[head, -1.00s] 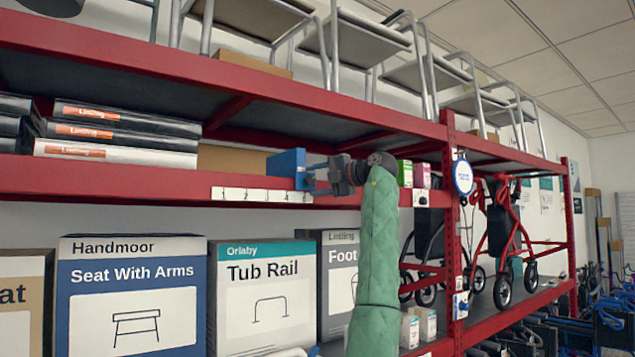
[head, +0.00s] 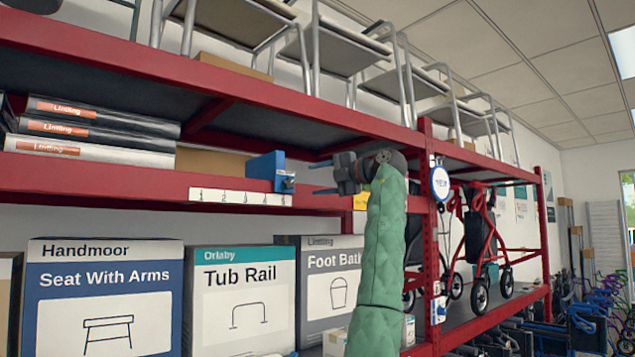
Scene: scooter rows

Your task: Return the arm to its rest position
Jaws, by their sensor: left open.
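My left arm, in a green padded sleeve, rises in the middle of the head view. Its left gripper (head: 320,178) points left at the height of the red middle shelf and is open and empty. A blue box-like item (head: 266,167) stands at that shelf's front edge, just left of the fingertips, with a small gap between. My right gripper is not in view.
The red shelf (head: 90,182) carries flat Linfling boxes (head: 95,140) and a numbered label strip (head: 240,197). Below stand Seat With Arms (head: 105,300), Tub Rail (head: 240,305) and Foot Bath (head: 325,285) cartons. A red upright (head: 430,230) and a rollator (head: 480,240) are right of my arm.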

